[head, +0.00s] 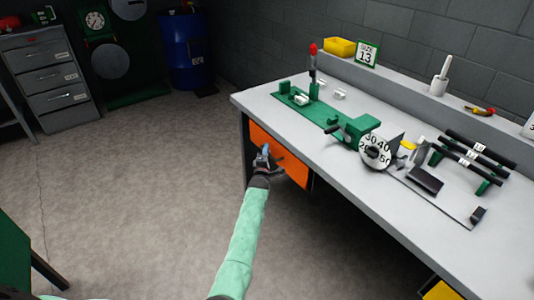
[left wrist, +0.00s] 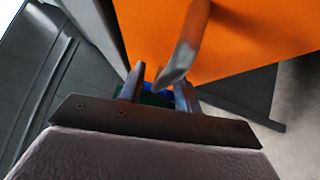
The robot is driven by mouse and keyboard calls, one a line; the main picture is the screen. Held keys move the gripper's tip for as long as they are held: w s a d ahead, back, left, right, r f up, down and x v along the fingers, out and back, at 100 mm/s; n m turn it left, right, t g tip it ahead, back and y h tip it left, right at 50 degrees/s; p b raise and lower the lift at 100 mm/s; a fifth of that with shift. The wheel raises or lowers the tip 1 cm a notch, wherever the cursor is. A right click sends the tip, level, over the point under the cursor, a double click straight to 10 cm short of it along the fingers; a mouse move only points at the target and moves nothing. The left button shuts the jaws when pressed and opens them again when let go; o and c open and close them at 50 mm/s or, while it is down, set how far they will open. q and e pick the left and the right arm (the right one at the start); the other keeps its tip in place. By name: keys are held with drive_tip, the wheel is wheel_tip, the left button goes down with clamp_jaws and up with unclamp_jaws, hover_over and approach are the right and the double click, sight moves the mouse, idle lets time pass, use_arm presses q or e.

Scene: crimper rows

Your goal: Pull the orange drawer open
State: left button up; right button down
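The orange drawer (head: 294,169) sits under the near left end of the grey workbench. Its front looks roughly in line with the bench frame; a small gap cannot be told. Its orange front (left wrist: 250,35) fills the upper part of the left wrist view. A curved grey handle (left wrist: 190,42) stands out from it. My left gripper (head: 264,155) is at the drawer front, and in the left wrist view its fingers (left wrist: 158,91) are apart with the handle's end between them. A gap shows beside the handle, so no firm grip is seen. My right gripper is in neither view.
The workbench (head: 330,170) carries a green crimper (head: 345,130), a dial, black bars and small parts. A yellow bin (head: 340,47) stands on the back ledge. A grey cabinet (head: 50,75) and blue barrel (head: 187,50) are far left. The floor before the drawer is clear.

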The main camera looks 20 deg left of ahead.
use_arm(q)
clamp_jaws()
